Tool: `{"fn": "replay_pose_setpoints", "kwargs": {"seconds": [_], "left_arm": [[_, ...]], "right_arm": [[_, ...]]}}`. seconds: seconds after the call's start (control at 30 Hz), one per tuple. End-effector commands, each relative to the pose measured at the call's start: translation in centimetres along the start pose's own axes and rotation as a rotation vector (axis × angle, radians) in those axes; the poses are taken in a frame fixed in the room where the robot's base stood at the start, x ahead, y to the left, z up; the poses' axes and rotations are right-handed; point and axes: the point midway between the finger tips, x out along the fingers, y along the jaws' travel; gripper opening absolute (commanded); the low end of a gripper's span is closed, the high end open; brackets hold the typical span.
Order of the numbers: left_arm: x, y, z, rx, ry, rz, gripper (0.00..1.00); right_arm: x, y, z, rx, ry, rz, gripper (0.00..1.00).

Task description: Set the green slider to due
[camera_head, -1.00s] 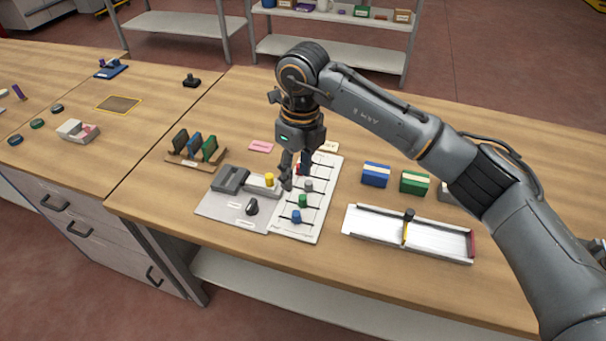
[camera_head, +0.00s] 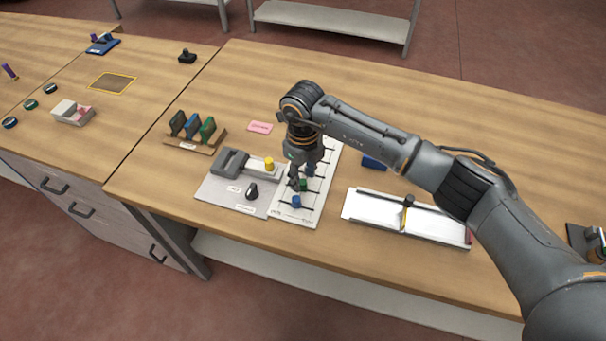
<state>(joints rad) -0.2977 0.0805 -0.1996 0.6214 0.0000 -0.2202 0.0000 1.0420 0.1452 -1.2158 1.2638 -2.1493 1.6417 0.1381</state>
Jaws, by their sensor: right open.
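The green slider (camera_head: 303,185) sits on the white slider board (camera_head: 317,208), just behind the blue slider (camera_head: 296,201). My right gripper (camera_head: 303,182) points down over the board, open, with its fingertips at the green slider. I cannot tell whether they touch it. The gripper and its wrist hide the back part of the board and the sliders there. Small print at the board's front edge is too small to read, so I cannot make out a "due" mark. My left gripper is not in view.
Left of the board is a grey panel with a yellow knob (camera_head: 269,163) and a black knob (camera_head: 252,191). A rack of upright cards (camera_head: 192,130) stands behind it. A white tray (camera_head: 370,209) lies to the right. My right forearm spans the table's right side.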

Motion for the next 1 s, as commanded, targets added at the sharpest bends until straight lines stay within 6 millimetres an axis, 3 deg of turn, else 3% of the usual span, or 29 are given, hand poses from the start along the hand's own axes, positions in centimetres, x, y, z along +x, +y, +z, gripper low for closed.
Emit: {"fn": "replay_pose_setpoints", "kwargs": {"seconds": [0.13, 0.47, 0.7, 1.0], "left_arm": [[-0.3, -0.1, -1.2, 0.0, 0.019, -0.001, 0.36], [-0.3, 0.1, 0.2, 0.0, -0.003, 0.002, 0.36], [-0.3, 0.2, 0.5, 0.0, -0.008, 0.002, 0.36], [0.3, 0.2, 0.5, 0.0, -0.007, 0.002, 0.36]], "right_arm": [[1.2, 0.0, 0.0, 0.0, 0.0, 0.0, 0.42], [1.6, 0.0, 0.0, -0.001, -0.001, 0.0, 0.42], [1.6, 0.0, 0.0, 0.0, -0.001, 0.0, 0.0], [1.8, 0.1, 0.5, -0.001, -0.002, -0.001, 0.0]]}}
